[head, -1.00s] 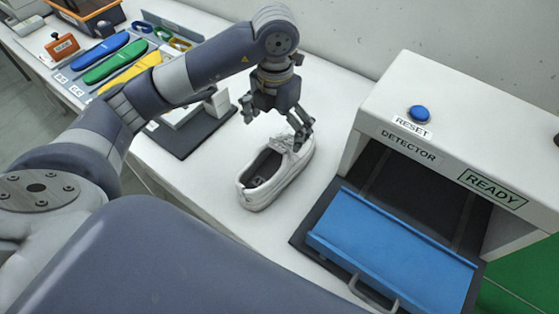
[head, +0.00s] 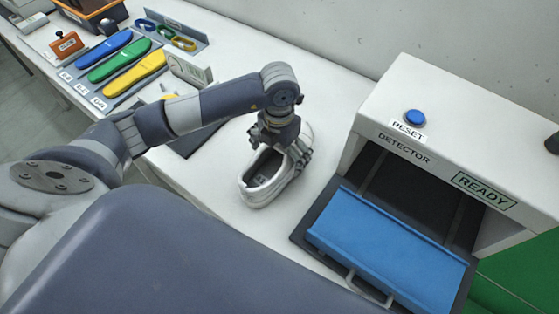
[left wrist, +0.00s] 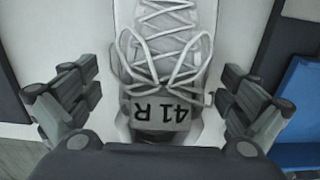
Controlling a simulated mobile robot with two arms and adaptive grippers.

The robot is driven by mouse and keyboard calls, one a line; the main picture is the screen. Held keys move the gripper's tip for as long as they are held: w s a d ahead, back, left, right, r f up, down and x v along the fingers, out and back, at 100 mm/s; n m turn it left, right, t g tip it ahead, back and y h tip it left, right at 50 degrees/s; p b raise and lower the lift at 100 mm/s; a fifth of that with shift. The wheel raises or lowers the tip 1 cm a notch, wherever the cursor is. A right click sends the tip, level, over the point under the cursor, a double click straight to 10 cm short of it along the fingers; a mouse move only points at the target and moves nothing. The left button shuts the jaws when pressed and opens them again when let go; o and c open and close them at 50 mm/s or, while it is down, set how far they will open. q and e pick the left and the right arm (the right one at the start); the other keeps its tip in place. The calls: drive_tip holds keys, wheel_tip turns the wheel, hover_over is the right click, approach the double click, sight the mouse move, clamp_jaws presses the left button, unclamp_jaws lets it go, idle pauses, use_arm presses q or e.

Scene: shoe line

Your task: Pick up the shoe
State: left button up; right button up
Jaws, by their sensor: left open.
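A white shoe (head: 268,180) with a dark inside stands upright on the white table, left of the detector. In the left wrist view the shoe (left wrist: 168,60) shows its laces and a tongue label (left wrist: 158,112) reading "41 R", upside down. My left gripper (head: 283,150) is over the laced part of the shoe. In the left wrist view its open fingers (left wrist: 158,100) stand on either side of the shoe, with gaps between them and it. The shoe's toe is partly hidden behind the gripper. My right gripper is not in view.
A detector (head: 440,150) with a blue reset button (head: 414,118), a "READY" sign and a blue tray (head: 390,243) stands right of the shoe. Blue, green and yellow insoles (head: 134,73) lie at the back left. A dark plate (head: 197,140) lies left of the shoe.

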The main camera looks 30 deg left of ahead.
use_arm(q)
drive_tip(key=c, duration=1.3)
drive_tip(key=shift+c, duration=0.2)
drive_tip(key=shift+r, duration=0.15)
